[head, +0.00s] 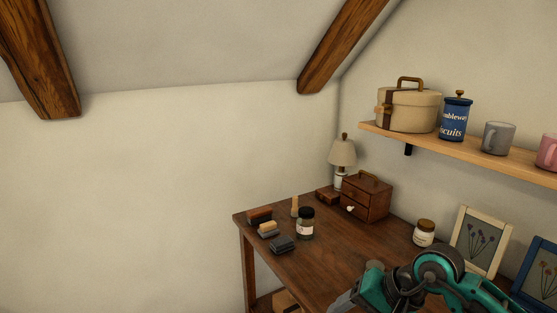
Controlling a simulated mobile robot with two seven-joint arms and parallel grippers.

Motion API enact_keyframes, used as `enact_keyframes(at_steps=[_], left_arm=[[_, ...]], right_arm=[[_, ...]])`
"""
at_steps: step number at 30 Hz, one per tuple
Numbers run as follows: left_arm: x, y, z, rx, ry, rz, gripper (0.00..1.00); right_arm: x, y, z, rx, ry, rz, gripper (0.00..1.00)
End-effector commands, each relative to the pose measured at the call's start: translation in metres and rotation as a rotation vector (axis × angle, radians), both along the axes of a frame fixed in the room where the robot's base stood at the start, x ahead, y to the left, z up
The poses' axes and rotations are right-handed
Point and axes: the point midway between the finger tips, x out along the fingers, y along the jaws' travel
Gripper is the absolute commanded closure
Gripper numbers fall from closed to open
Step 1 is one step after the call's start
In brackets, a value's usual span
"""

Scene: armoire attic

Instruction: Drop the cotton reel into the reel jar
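I cannot tell for sure which thing is the cotton reel; a small pale tan upright piece (294,206) stands at the back of the wooden table, and its details are too small to read. A glass jar with a dark lid and pale label (305,226) stands just in front of it. A second jar, white with a brown lid (424,234), stands near the right side of the table. I cannot tell which one is the reel jar. A teal and black arm of mine crosses the bottom right; its gripper fingers do not show. My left gripper is out of view.
On the table (338,250) are dark and orange blocks (260,216), a dark folded stack (282,244), a small drawer chest (366,197) and a lamp (342,152). Framed pictures (480,242) stand at right. A wall shelf (460,146) holds a case, tin and mugs. The table's middle is clear.

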Motion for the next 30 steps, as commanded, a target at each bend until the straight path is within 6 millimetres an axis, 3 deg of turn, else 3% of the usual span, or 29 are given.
enact_keyframes(at_steps=[1, 3, 6, 8, 10, 13, 17, 18, 21, 24, 27, 30], left_arm=[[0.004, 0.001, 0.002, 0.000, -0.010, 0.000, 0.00], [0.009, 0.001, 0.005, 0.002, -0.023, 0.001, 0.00], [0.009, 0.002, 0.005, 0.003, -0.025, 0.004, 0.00], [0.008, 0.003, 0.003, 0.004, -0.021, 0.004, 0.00], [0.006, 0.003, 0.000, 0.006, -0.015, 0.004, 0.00], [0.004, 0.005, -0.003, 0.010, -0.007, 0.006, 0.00], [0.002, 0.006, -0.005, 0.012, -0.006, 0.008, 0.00], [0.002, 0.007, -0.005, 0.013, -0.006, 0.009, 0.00], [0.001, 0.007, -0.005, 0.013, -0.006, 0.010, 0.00], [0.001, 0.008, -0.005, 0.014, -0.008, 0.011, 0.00], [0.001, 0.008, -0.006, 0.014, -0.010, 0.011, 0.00], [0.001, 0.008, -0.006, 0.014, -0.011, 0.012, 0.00]], right_arm=[[-0.016, 0.026, -0.004, 0.168, 0.095, -0.063, 0.41], [-0.033, 0.058, 0.002, 0.412, 0.256, -0.177, 0.41], [-0.051, 0.092, 0.021, 0.769, 0.548, -0.373, 0.41], [-0.056, 0.101, 0.034, 0.975, 0.753, -0.500, 0.41], [-0.056, 0.103, 0.046, 1.204, 1.012, -0.657, 0.41], [-0.050, 0.088, 0.053, 1.511, 1.413, -0.884, 0.41], [-0.041, 0.051, 0.032, 1.880, 1.985, -1.173, 0.41], [-0.040, 0.036, 0.018, -1.918, -2.090, 1.211, 0.41], [-0.050, 0.003, -0.029, -1.513, -1.773, 0.965, 0.41], [-0.077, -0.024, -0.084, -1.172, -1.449, 0.724, 0.41], [-0.111, -0.038, -0.128, -0.925, -1.178, 0.526, 0.41], [-0.138, -0.042, -0.156, -0.771, -0.996, 0.392, 0.41]])
